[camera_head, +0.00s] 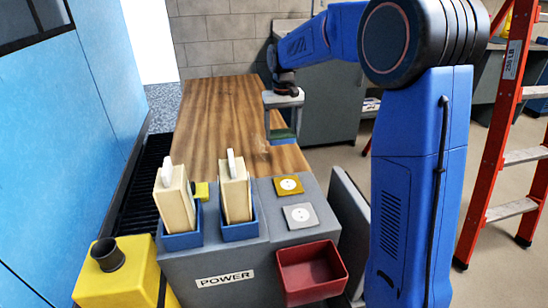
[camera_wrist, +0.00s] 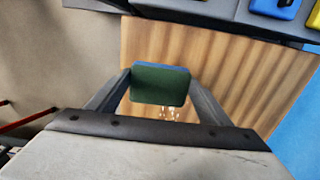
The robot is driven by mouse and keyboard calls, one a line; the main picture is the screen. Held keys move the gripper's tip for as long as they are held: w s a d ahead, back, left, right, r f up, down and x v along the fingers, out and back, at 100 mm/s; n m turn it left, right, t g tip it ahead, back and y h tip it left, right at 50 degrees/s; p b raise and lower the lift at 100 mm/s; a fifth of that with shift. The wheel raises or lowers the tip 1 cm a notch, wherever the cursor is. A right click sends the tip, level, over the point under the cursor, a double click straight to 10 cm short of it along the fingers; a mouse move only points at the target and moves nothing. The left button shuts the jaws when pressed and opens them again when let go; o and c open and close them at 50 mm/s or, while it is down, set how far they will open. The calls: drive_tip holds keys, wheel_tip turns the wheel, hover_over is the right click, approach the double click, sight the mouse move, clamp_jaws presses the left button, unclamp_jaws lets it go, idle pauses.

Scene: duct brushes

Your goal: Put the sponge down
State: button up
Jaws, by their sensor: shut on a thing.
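The sponge (camera_wrist: 160,84) is a small block with a dark green face and a blue edge. My gripper (camera_head: 282,128) is shut on it, with one finger on each side in the wrist view.
Two cream brushes (camera_head: 174,200) (camera_head: 235,190) stand in blue holders on a grey console (camera_head: 215,262). A yellow block, sockets, a red bin (camera_head: 312,272) and a yellow box (camera_head: 118,275) are near. The wooden top is mostly clear. A red ladder (camera_head: 505,120) stands right.

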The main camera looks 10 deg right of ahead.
drive_tip(key=shift+f, duration=4.3)
drive_tip(key=shift+f, duration=0.1)
drive_tip(key=o, duration=1.2)
